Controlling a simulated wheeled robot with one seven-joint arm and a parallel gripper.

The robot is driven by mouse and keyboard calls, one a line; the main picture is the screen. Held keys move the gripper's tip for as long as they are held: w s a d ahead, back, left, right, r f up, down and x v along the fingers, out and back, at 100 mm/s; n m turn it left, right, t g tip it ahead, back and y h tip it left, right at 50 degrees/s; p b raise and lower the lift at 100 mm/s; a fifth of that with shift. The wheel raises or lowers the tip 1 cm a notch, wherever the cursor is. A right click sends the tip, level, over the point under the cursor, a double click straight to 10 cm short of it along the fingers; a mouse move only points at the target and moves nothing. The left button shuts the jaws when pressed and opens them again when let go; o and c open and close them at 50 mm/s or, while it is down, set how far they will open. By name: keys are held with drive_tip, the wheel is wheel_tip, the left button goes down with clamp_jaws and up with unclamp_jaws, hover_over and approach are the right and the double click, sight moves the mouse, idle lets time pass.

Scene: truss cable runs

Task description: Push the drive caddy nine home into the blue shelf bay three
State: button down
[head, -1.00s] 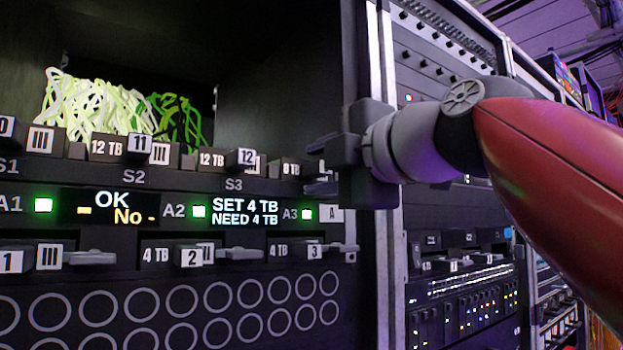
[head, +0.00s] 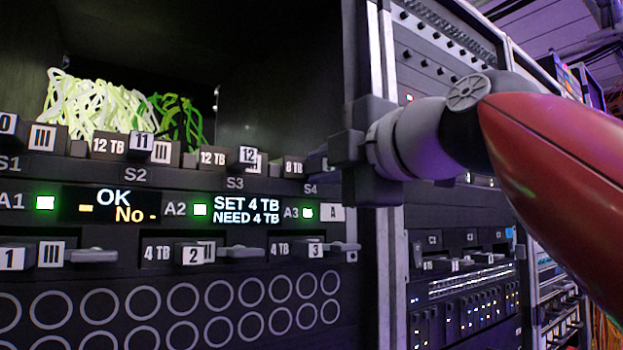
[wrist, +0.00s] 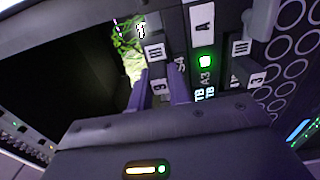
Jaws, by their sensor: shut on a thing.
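Caddy nine (wrist: 159,88), a dark block with a white 9 label, shows in the wrist view beside the S4 mark. My gripper (wrist: 162,90) has one finger on each side of it and is shut on it. In the head view my gripper (head: 320,162) is at the right end of the upper caddy row, by S4. An 8 TB label (head: 293,167) shows there; the gripper hides the 9. How deep the caddy sits is not clear. No shelf looks plainly blue. The A3 mark (head: 291,212) has a green light beside it.
Caddies 11 (head: 141,143) and 12 (head: 247,155) sit in the upper row; caddies 1, 2 (head: 194,255) and 3 (head: 315,250) have levers sticking out below. A metal rack post (head: 384,130) stands just right.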

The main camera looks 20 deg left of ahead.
drive_tip(key=shift+s+d, duration=0.1)
drive_tip(key=shift+d, duration=0.05)
drive_tip(key=shift+s+d+r, duration=0.15)
drive_tip(key=shift+s+d, duration=0.3)
drive_tip(key=b+v, duration=0.3)
drive_tip(key=v, duration=0.7)
idle(0.6)
drive_tip(key=shift+v, duration=2)
